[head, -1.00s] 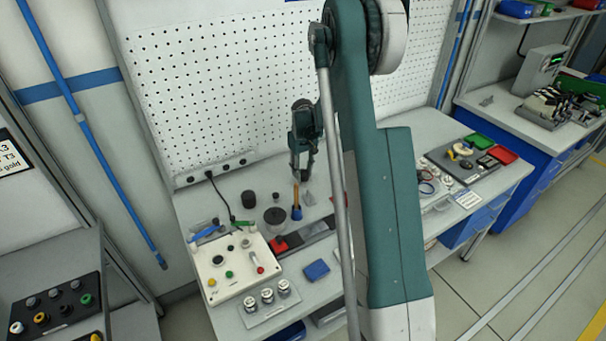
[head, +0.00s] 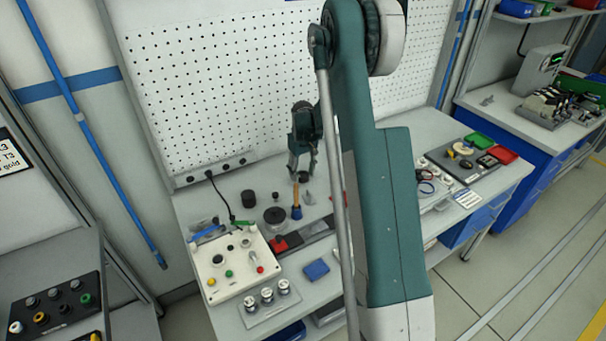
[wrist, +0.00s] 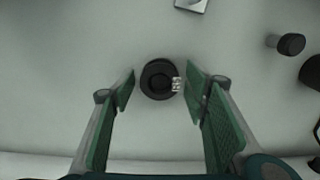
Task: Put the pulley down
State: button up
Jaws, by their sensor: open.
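The pulley (wrist: 158,79) is a small dark round part with a stepped, ringed top. In the wrist view it sits on the pale bench top between my fingertips, with a small silvery piece at its right side. In the head view the pulley (head: 304,177) is a small dark shape just below my fingers. My gripper (head: 303,168) is open around it, its green-padded fingers pointing down. In the wrist view my gripper (wrist: 158,84) shows a gap between the pulley and the left finger; the right finger is close to it.
A brush with a wooden handle (head: 296,205), a dark round pot (head: 275,217) and a black cylinder (head: 249,199) stand nearby. A pale control box (head: 236,268) is front left. A metal piece (wrist: 192,4) and a black knob (wrist: 290,44) lie near the pulley.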

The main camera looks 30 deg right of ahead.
aim_at(303, 175)
jog(key=shift+r, duration=0.1)
notch_tip(303, 175, up, 12)
dwell(0.8)
dwell(0.5)
